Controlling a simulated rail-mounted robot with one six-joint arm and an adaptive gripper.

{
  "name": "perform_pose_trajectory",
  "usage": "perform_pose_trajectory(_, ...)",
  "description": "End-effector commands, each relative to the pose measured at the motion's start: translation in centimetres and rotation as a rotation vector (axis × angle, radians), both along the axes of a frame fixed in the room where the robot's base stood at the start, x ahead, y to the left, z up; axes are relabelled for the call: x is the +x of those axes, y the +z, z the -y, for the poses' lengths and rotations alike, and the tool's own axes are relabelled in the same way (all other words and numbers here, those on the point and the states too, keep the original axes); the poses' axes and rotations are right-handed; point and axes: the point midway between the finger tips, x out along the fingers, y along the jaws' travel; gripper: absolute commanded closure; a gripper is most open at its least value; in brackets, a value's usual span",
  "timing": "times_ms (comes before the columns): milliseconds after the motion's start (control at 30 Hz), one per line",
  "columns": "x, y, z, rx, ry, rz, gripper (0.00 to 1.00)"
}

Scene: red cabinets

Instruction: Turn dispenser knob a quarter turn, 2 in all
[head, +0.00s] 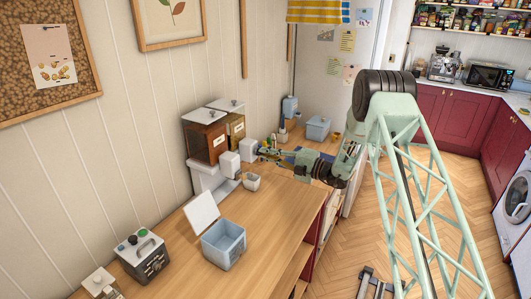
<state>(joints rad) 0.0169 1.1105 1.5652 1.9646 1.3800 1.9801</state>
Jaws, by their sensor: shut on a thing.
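The dispenser (200,178) stands on the wooden counter against the wall. It has two clear hoppers with white lids, one with orange-brown contents (205,140) and one with yellower contents (236,126). Two white blocks stick out at its front, a left one (228,165) and a right one (248,149). My gripper (264,150) reaches in from the right to the front of the right block. It is shut on what appears to be the dispenser knob there. The knob is tiny and mostly covered by the fingers, so its angle cannot be told.
A small pale cup (252,183) stands below the dispenser front. A light blue bin (224,258) with its white lid open and a grey box device (141,257) are nearer. Another blue tub (318,128) stands behind my arm. The counter's middle (268,225) is clear.

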Motion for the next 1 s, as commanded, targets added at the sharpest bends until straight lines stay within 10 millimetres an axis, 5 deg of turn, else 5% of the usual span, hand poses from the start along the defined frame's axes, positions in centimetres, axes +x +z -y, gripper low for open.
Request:
perform_pose_trajectory(467,0.01,-0.01,0.02,0.008,0.0,-0.017,1.0)
perform_pose_trajectory(633,0.01,-0.01,0.02,0.008,0.0,-0.017,0.81)
perform_pose_trajectory(1000,-0.03,-0.02,0.08,0.008,0.0,-0.016,0.8)
